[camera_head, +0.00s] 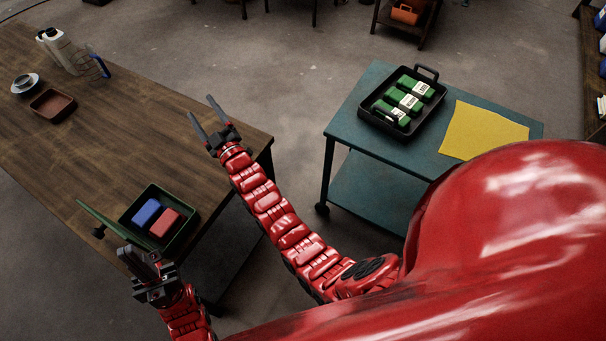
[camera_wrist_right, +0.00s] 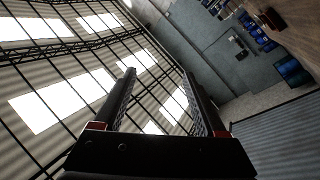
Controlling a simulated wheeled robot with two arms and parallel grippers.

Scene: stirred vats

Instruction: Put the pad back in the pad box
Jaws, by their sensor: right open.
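A dark green open box (camera_head: 186,236), likely the pad box, sits near the front corner of the wooden table. A blue pad (camera_head: 146,212) and a red pad (camera_head: 165,222) lie side by side in it. Its green lid (camera_head: 98,215) stands raised at the left, seen nearly edge-on. My left gripper (camera_head: 138,256) is at the box's near side by the lid's lower end; whether it touches the lid or is shut is unclear. My right gripper (camera_head: 205,122) is open and empty above the table's right edge. It also shows open in the right wrist view (camera_wrist_right: 160,90).
A teal cart (camera_head: 348,112) at the right carries a black tray (camera_head: 431,100) with three green packs (camera_head: 403,99) and a yellow cloth (camera_head: 482,131). On the wooden table (camera_head: 130,130) are a brown tray (camera_head: 53,104) and white bottles (camera_head: 60,48). The table's middle is clear.

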